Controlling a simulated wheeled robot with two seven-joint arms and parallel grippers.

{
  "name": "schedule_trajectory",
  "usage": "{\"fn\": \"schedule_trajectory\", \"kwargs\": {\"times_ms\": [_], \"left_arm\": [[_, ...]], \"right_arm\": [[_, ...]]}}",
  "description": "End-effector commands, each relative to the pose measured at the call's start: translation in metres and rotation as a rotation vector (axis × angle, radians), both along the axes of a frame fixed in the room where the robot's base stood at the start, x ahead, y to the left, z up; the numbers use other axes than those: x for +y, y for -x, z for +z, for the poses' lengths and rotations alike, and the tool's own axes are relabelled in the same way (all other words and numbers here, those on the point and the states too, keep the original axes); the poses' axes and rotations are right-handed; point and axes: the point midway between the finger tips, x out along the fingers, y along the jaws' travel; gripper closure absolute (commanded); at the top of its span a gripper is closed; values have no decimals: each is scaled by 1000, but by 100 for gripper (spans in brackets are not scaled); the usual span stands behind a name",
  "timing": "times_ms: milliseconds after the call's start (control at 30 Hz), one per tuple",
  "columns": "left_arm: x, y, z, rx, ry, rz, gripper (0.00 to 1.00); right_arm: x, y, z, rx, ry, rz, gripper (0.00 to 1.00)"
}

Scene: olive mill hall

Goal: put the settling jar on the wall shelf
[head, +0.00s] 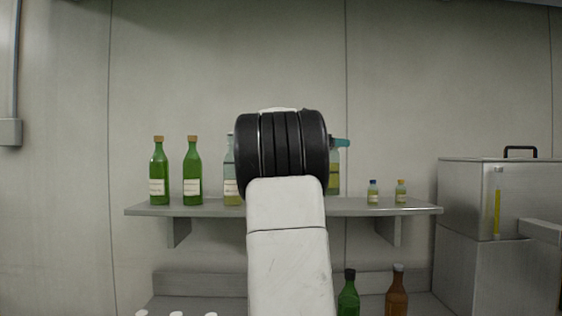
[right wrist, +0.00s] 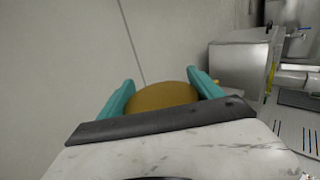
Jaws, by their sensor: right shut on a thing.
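The settling jar (head: 334,178), clear with yellow-green contents, shows partly in the head view behind my right wrist. Its base appears close to the wall shelf (head: 290,208); I cannot tell whether it touches. In the right wrist view its round amber-brown top (right wrist: 165,96) sits between the teal fingers of my right gripper (right wrist: 162,90), which is shut on it. In the head view one teal fingertip of the right gripper (head: 341,143) shows; my wrist hides the rest. My left gripper is not in view.
On the shelf's left stand two green bottles (head: 159,175) (head: 193,175) and a half-hidden labelled clear bottle (head: 229,180). Two small vials (head: 373,193) (head: 401,193) stand at the right. Below are a green bottle (head: 348,296) and a brown bottle (head: 397,295). A steel tank (head: 480,250) stands right.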

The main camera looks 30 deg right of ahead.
Motion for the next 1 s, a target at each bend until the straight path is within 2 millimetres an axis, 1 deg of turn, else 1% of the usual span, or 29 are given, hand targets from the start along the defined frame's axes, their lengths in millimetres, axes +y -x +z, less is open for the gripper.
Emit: {"fn": "schedule_trajectory", "kwargs": {"times_ms": [33,200,300,400,500,600,800,900,1000], "left_arm": [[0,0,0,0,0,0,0],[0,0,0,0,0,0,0],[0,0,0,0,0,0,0],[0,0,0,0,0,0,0],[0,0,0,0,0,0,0],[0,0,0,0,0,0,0],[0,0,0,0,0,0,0],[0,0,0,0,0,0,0],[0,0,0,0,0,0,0]], "right_arm": [[0,-11,0,2,7,-2,98],[1,-48,-3,0,7,-1,98],[0,-67,-6,1,5,0,98],[1,-79,-5,-2,6,0,98],[2,-87,-7,-2,4,0,98],[2,-89,-9,-2,2,1,98],[2,-89,-34,2,2,1,98],[2,-89,-41,0,2,1,98],[2,-89,-42,-2,3,2,98]]}}
